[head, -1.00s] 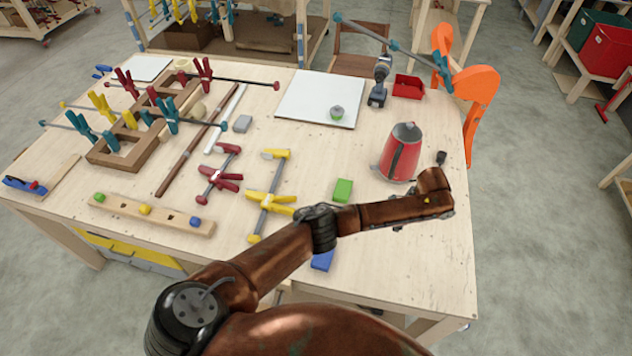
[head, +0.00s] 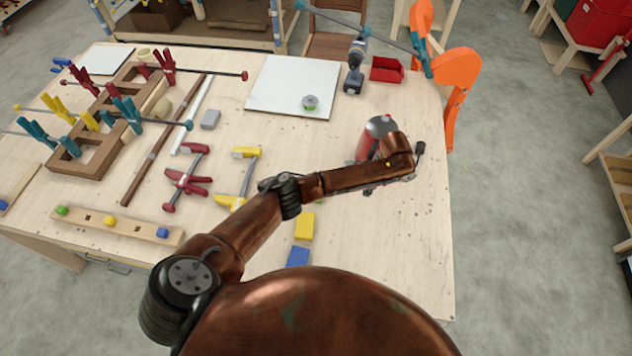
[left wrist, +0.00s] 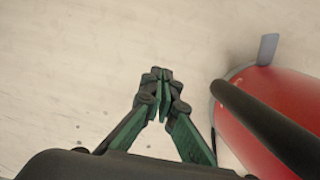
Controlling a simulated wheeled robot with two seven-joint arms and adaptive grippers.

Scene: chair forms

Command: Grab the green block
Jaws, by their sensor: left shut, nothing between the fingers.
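A small green peg (head: 62,210) sits at the left end of a wooden strip. A yellow block (head: 304,225) and a blue block (head: 298,257) lie on the table just below my left arm. In the left wrist view my left gripper (left wrist: 162,76) is shut and empty above bare tabletop, left of the red kettle. My right gripper is not in view.
The red kettle (head: 368,140) stands partly behind my left forearm; it also shows in the left wrist view (left wrist: 275,110). Clamps, such as a red one (head: 187,180), lie to the left. A white board (head: 280,85) lies behind.

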